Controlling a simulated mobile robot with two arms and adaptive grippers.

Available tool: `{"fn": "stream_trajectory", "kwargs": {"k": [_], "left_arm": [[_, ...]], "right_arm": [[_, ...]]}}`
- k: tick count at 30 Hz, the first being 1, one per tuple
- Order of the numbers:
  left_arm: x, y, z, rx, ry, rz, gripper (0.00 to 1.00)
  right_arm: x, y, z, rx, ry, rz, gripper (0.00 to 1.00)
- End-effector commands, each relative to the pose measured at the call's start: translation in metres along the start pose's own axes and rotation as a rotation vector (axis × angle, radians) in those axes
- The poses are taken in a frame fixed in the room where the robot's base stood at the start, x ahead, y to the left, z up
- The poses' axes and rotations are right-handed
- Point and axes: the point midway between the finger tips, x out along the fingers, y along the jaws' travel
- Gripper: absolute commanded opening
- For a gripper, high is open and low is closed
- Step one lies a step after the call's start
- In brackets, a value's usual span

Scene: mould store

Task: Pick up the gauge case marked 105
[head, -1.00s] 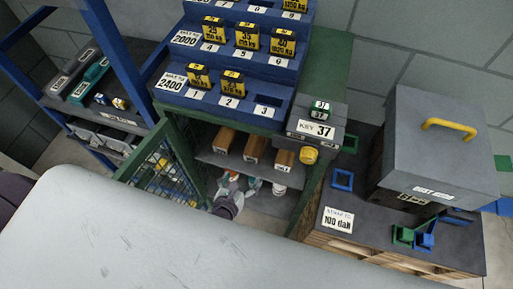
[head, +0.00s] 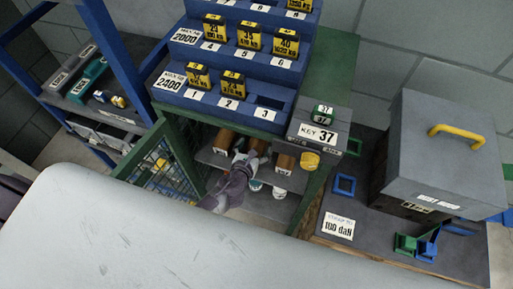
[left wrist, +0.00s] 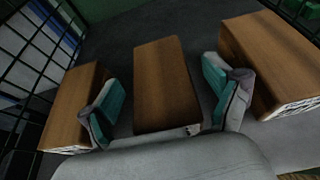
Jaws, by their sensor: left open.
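Three brown wooden gauge cases stand in a row on a grey shelf inside the green cabinet: a left case (head: 225,138), a middle case (head: 259,145) and a right case (head: 285,161). Their markings are too small or hidden to read, so I cannot tell which is 105. My left gripper (head: 249,170) reaches into the cabinet at the middle case. In the left wrist view the open gripper (left wrist: 163,100) has its teal pads on either side of the middle case (left wrist: 167,80), with gaps visible. The left case (left wrist: 75,108) and right case (left wrist: 268,62) flank the fingers. My right gripper is not in view.
The cabinet's mesh door (head: 160,170) stands open at the left. A yellow round item (head: 310,160) is at the cabinet's right edge. Blue steps (head: 225,105) with yellow-black weights rise above. A grey lidded box (head: 440,150) stands on the right bench.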

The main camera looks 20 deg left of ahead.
Motion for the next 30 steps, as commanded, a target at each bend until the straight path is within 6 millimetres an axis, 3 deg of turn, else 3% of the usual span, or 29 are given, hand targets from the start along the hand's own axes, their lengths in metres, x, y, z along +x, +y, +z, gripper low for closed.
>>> {"fn": "stream_trajectory", "kwargs": {"k": [3, 11, 26, 30], "left_arm": [[0.0117, -0.0005, -0.0002, -0.001, 0.0, 0.0, 0.9], [0.0132, -0.0004, 0.0006, -0.002, 0.0, 0.0, 0.9], [0.0129, -0.0003, 0.0002, -0.002, 0.0, 0.0, 0.06], [0.0131, -0.0005, 0.0017, -0.002, -0.002, -0.001, 0.05]], "right_arm": [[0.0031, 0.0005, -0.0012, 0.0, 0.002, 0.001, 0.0], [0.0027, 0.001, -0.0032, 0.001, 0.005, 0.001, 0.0], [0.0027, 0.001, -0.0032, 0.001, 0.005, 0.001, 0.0], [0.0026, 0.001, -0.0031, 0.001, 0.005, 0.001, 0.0]]}}
